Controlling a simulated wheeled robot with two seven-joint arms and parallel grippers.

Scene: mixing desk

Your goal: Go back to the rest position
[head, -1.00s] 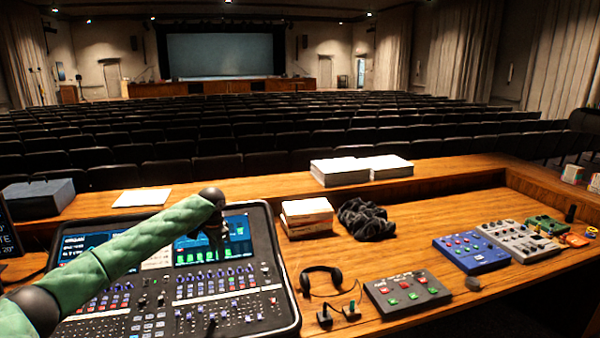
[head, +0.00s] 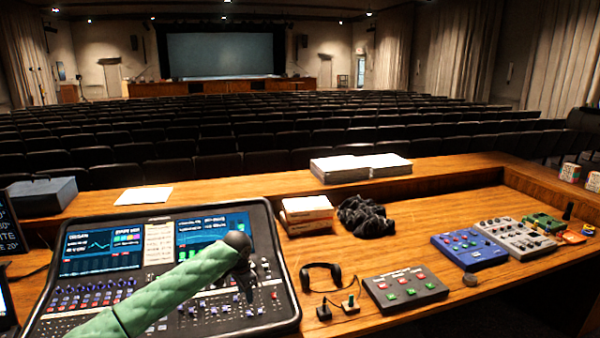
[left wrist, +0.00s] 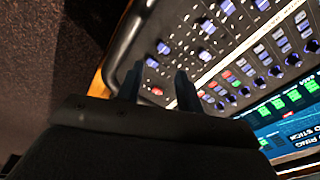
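The mixing console (head: 285,318) stands on the desk at the lower left, with lit screens along its back and rows of faders and buttons. My left arm, in a green sleeve, reaches over it from the bottom left. My left gripper (head: 246,286) hangs down over the console's right half, small and dark in the head view. In the left wrist view its two dark fingers (left wrist: 159,84) stand apart with nothing between them, and the console (left wrist: 205,45) shows beyond. I cannot tell how far the fingertips are above it. My right gripper is not in view.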

